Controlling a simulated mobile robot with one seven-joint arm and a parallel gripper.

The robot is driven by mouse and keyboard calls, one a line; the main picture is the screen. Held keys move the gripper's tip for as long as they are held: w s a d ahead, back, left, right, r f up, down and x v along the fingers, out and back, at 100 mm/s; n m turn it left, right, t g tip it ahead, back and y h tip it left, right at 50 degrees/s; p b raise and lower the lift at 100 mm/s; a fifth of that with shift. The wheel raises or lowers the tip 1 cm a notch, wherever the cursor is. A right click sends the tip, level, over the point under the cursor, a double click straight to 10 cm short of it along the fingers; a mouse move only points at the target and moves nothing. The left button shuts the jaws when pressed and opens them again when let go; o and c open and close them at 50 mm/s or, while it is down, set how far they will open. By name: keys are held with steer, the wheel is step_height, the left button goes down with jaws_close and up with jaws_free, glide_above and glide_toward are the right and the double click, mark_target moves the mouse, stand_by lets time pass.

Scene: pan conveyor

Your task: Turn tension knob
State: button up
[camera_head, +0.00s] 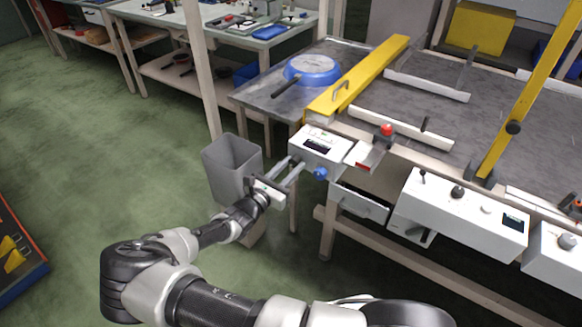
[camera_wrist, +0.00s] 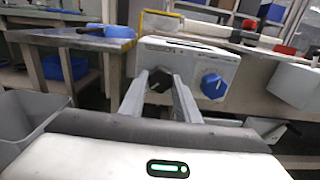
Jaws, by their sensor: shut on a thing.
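A white control box (camera_head: 322,143) is mounted at the near left corner of the conveyor table. It also shows in the wrist view (camera_wrist: 190,58), with a black knob (camera_wrist: 159,80) and a blue knob (camera_wrist: 213,86) with a white mark on its front. My gripper (camera_head: 292,165) is at the front of this box. In the wrist view its two fingers (camera_wrist: 160,84) are on either side of the black knob and shut on it. The blue knob (camera_head: 320,174) is just right of the fingers and free.
A grey bin (camera_head: 232,170) stands close to the left of my gripper. A blue pan (camera_head: 312,68) lies on the table behind a yellow guard bar (camera_head: 360,78). A red button (camera_head: 387,130) and another white control panel (camera_head: 458,215) are to the right. The green floor at left is open.

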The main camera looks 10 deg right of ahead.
steer(key=shift+r+m+p, duration=0.1)
steer(key=shift+m+p, duration=0.5)
steer(key=shift+m, duration=0.4)
steer(key=shift+m+p, duration=0.7)
steer(key=shift+m, duration=1.2)
steer(key=o, duration=1)
steer(key=shift+o, duration=0.2)
steer(key=shift+a, duration=0.1)
steer(key=p+v, duration=0.1)
steer(key=v, duration=1.6)
